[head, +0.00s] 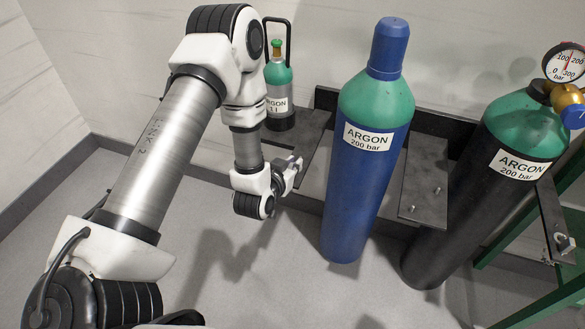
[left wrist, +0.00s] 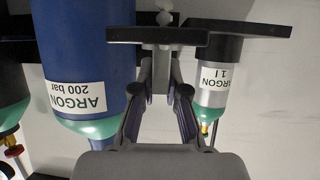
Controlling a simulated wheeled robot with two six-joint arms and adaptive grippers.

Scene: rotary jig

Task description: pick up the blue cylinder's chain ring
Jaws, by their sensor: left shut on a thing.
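The blue cylinder (head: 365,175), with a green shoulder, blue cap and ARGON 200 bar label, stands in the rack; the left wrist view shows it upside down at left (left wrist: 88,60). My left gripper (head: 296,172) is at the rack's front edge, just left of this cylinder. In the left wrist view its fingers (left wrist: 161,52) converge at the dark plate edge. Small grey metal pieces (left wrist: 164,18) show just beyond the tips. My right gripper is not in view.
A small ARGON 1 l bottle (head: 279,92) stands on the dark rack plate (head: 312,128) behind my gripper. A black ARGON cylinder (head: 470,190) with a gauge (head: 566,63) leans at right near a green frame (head: 530,305). The floor in front is clear.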

